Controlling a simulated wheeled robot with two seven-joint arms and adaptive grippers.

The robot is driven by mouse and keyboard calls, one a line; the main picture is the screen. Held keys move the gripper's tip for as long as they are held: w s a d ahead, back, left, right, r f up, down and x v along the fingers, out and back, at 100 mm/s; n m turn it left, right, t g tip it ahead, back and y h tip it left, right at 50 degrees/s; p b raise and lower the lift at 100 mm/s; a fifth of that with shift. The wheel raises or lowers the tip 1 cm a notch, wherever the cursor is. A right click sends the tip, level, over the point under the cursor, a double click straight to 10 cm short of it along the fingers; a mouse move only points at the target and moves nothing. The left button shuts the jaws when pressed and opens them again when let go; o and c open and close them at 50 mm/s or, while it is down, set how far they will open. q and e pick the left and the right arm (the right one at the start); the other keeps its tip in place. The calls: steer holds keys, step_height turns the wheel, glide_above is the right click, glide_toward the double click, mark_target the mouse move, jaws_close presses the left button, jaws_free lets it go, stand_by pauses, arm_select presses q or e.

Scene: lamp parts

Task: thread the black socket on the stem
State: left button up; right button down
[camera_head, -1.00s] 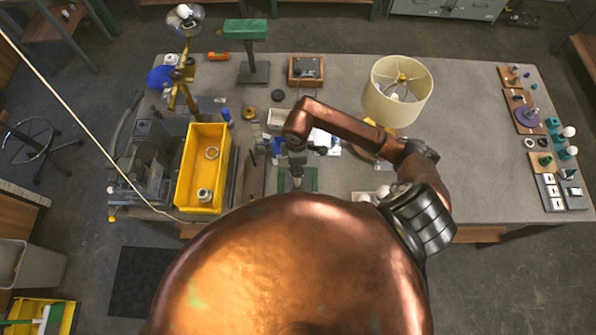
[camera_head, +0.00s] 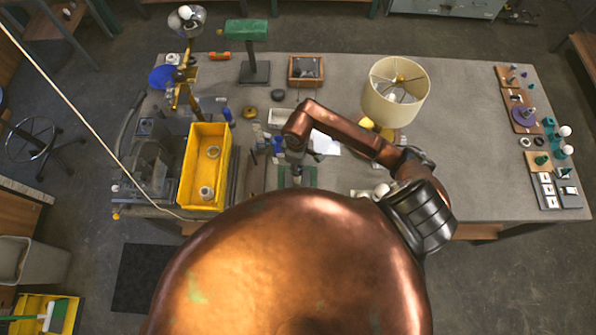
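My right gripper (camera_head: 297,178) points down over a small green mat (camera_head: 311,178) near the table's front edge. It is small, and its fingers blend with the things below, so I cannot tell whether it is open or shut or holds anything. My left gripper is not in view. I cannot pick out the black socket or the stem for certain; they may be at or under the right gripper, where my wrist and copper body hide part of the bench.
A yellow bin (camera_head: 222,170) with a few small parts stands to the left. A green-topped stand (camera_head: 255,72) and a wooden tray (camera_head: 305,80) are at the back. Trays of small parts (camera_head: 522,112) line the right edge. The table right of the lamp is clear.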

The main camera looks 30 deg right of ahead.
steer(key=shift+s+a+f+m+p, duration=0.25)
steer(key=shift+m+p, duration=0.35)
steer(key=shift+p, duration=0.4)
steer(key=c, duration=1.7)
jaws_free()
steer(key=shift+f, duration=0.15)
steer(key=o, duration=0.3)
steer(key=shift+w+d, duration=0.1)
steer(key=shift+w, duration=0.1)
steer(key=shift+d+r, duration=0.1)
steer(key=shift+r, duration=0.1)
steer(key=shift+w+r, duration=0.1)
steer(key=shift+r, duration=3.65)
